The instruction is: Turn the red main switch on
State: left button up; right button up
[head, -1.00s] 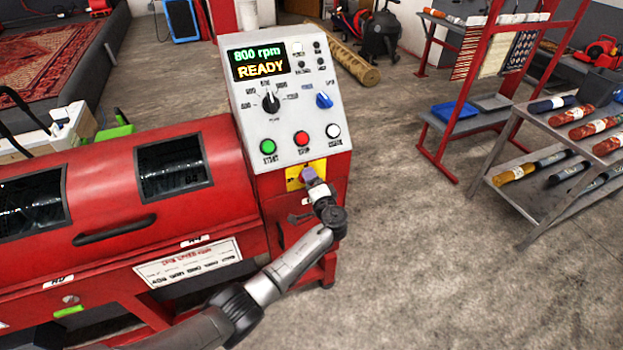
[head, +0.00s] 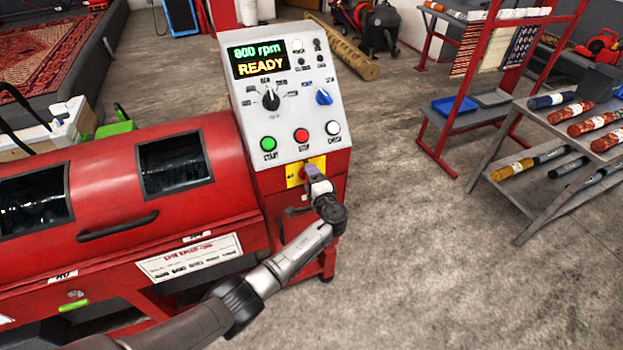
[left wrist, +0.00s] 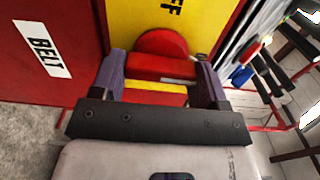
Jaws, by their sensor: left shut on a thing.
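The red main switch (left wrist: 160,68) is a round red knob with a raised grip bar, on a yellow plate (left wrist: 120,22) in the left wrist view. Lettering ending in "FF" shows beside it on the plate. My left gripper (left wrist: 160,80) has a purple finger on each side of the bar and is shut on it. In the head view the left gripper (head: 311,171) reaches the yellow plate (head: 293,175) below the control panel and hides most of the switch. My right gripper is not in view.
The control panel (head: 300,115) above the switch reads "800 rpm READY" and has green, red and white buttons. The red machine body (head: 110,190) lies to the left. A grey shelf with rolled rugs (head: 520,190) stands at the right. The floor between is clear.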

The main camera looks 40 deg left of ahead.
pick_arm(q)
jog(key=o, duration=0.9)
jog(key=shift+o, duration=0.2)
jog(key=p+v, duration=0.2)
jog(key=v, duration=1.2)
